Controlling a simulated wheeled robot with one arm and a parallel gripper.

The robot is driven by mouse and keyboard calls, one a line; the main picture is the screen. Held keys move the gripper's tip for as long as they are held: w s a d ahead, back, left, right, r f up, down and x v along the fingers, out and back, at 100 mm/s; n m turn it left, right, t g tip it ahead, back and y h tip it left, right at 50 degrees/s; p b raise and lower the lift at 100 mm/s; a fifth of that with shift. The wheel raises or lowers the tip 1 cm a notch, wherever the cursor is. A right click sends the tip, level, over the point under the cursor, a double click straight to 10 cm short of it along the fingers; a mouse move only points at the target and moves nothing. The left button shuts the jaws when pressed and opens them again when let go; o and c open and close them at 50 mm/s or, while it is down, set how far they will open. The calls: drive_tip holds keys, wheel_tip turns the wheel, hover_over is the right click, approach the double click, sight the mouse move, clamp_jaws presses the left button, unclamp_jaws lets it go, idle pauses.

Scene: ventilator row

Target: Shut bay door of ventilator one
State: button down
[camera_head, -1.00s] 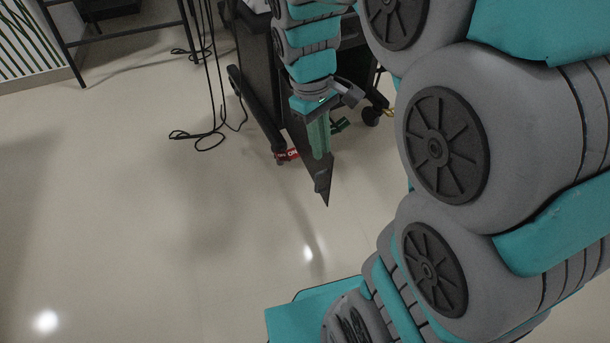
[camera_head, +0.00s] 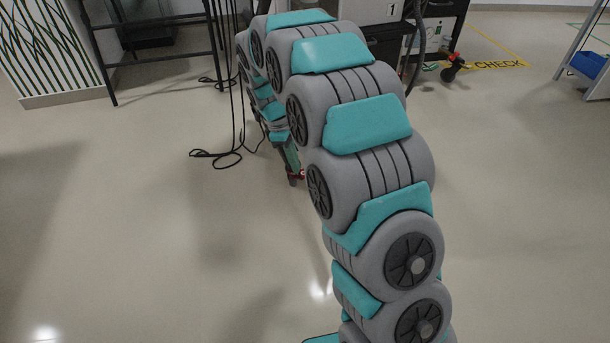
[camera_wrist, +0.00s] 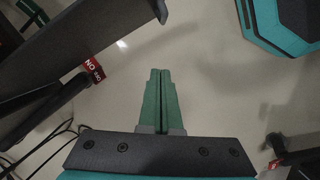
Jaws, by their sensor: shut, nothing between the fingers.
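Ventilator one (camera_head: 380,12), a pale panel marked "1" over a dark body, stands at the top of the head view, mostly hidden behind my arm. My gripper (camera_wrist: 160,75) has two green fingers pressed together and empty in the wrist view. In the head view only a bit of the green fingers (camera_head: 292,157) shows past my arm. A dark flat panel (camera_wrist: 75,50) with a small handle-like end crosses the upper left of the wrist view, beside the fingers and apart from them. It looks like the bay door. In the head view my arm hides it.
A base leg with a red tag (camera_wrist: 93,68) lies left of the fingers in the wrist view. Loose black cables (camera_head: 215,157) hang to the floor left of my arm. A dark rack (camera_head: 155,20) stands at upper left. The front floor is clear.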

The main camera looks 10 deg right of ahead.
drive_tip(key=s+d+f+b, duration=0.1)
drive_tip(key=s+d+f, duration=0.2)
drive_tip(key=d+f, duration=0.2)
drive_tip(key=shift+x, duration=1.7)
drive_tip(key=shift+w, duration=0.25)
